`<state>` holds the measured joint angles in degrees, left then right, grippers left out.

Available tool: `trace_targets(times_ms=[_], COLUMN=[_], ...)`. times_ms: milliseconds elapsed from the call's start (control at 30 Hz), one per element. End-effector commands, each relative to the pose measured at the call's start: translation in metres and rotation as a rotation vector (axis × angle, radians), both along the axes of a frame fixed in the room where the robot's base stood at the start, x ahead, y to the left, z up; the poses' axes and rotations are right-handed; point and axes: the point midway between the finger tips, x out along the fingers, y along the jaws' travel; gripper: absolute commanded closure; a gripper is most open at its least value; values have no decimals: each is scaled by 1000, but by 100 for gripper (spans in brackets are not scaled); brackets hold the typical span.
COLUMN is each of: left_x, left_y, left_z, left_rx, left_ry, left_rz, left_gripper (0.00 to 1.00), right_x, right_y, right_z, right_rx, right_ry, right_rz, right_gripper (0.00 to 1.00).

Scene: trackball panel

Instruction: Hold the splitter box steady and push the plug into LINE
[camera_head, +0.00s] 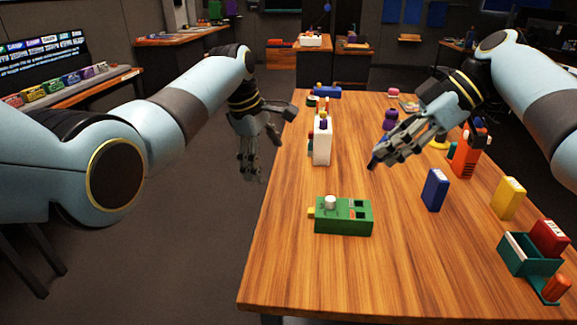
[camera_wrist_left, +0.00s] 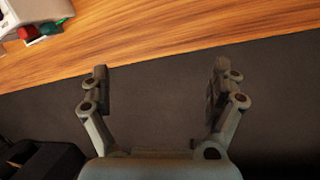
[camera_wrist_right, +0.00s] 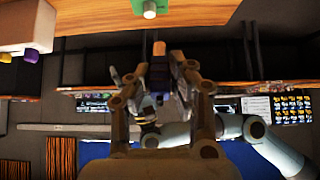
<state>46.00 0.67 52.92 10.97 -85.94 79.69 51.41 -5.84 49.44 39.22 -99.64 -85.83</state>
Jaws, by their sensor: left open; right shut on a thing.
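A green box (camera_head: 343,222), apparently the splitter box, lies on the near left part of the table. It has a pale knob on top, a yellow tab at its left end and small dark and red patches at its right. No LINE label is readable. My right gripper (camera_head: 379,161) is above the table, behind and right of the box. It is shut on a dark plug (camera_wrist_right: 159,72) with an orange tip, which is clear of the box. My left gripper (camera_head: 250,172) is open and empty beyond the table's left edge; it also shows in the left wrist view (camera_wrist_left: 160,88).
A white box (camera_head: 322,145) stands behind the green box near the left edge. A blue box (camera_head: 434,190), yellow box (camera_head: 508,198), orange object (camera_head: 467,155) and teal tray (camera_head: 513,252) stand at the right. The table's front middle is clear.

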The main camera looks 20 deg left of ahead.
Motion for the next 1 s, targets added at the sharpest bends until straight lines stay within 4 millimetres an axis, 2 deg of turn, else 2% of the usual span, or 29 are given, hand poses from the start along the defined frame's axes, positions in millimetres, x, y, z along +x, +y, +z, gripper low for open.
trace_targets(times_ms=[33, 133, 267, 400, 567, 800, 1000], left_x=[-11, -30, -47, -52, -51, -48, -46], left_y=[-17, -44, -63, -72, -81, -100, -109], left_z=[4, 9, 14, 10, -14, -61, -84], left_rx=[-63, -161, -226, -247, -245, -245, -245], left_ry=[45, 136, 214, 243, 246, 245, 243], left_rz=[62, 167, 242, 269, 269, 269, 268], left_gripper=[6, 6, 6, 6, 6, 6, 6], right_x=[0, 0, 0, 0, 0, 0, 0], right_y=[0, 0, 0, 0, 0, 0, 0], right_z=[0, 0, 0, 0, 0, 0, 0], right_rx=[0, 0, 0, 0, 0, 0, 0], right_ry=[0, 0, 0, 0, 0, 0, 0], right_rz=[0, 0, 0, 0, 0, 0, 0], right_gripper=[100, 100, 100, 100, 100, 100, 100])
